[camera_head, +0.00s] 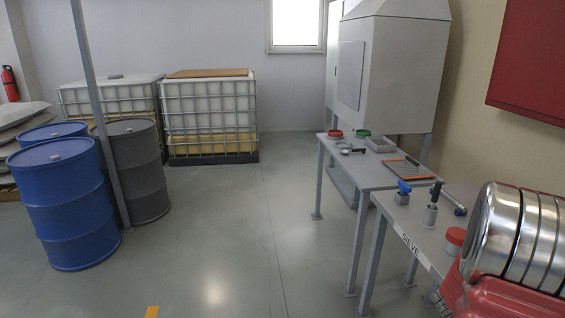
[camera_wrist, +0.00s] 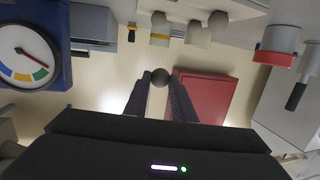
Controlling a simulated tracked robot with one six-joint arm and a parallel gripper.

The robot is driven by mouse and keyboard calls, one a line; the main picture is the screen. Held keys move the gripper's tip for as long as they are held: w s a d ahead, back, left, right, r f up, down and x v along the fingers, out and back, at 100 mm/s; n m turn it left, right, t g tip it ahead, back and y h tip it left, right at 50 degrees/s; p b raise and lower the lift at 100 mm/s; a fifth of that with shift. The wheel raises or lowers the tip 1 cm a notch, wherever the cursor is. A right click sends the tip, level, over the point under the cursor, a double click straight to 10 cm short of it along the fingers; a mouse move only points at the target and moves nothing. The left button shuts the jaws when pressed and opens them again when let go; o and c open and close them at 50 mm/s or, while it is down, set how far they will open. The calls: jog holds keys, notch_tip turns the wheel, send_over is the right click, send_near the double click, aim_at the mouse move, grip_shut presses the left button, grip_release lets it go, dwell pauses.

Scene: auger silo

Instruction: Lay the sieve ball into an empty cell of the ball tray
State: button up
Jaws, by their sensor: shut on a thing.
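My gripper (camera_wrist: 160,82) shows in the wrist view, its two dark fingers reaching up from the wide dark palm. Several pale rounded shapes (camera_wrist: 195,32) stand at the top of the wrist view. I cannot tell whether they lie in the ball tray. My gripper and the ball do not show in the head view, and I cannot make out the tray's cells there.
A bench marked SIEVE (camera_head: 385,208) stands at right, with a chrome ribbed drum (camera_head: 525,235) close by. A second bench (camera_head: 350,160) stands beyond it. A gauge (camera_wrist: 30,50) and a red-and-white jar (camera_wrist: 278,45) flank the wrist view. Blue drums (camera_head: 65,205) stand left; the mid-floor is clear.

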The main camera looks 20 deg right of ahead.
jog(key=w+a+f+n+t+y, duration=0.1)
jog(key=w+a+n+t+y, duration=0.75)
jog(key=w+a, duration=1.6)
jog(key=w+a+n+t+y, duration=0.2)
jog(key=a+n, duration=0.1)
jog(key=a, duration=0.8)
jog(key=w+a+n+t+y, duration=0.2)
jog(key=w+a+n+y, duration=0.1)
jog(key=a, duration=0.8)
jog(key=w+a+f+n+t+y, duration=0.1)
jog(key=w+a+n+t+y, duration=0.1)
jog(key=a, duration=1)
jog(key=shift+w+n+t+y, duration=0.35)
jog(key=shift+w+n+t, duration=0.1)
jog(key=shift+n+t, duration=0.1)
jog(key=shift+f, duration=0.1)
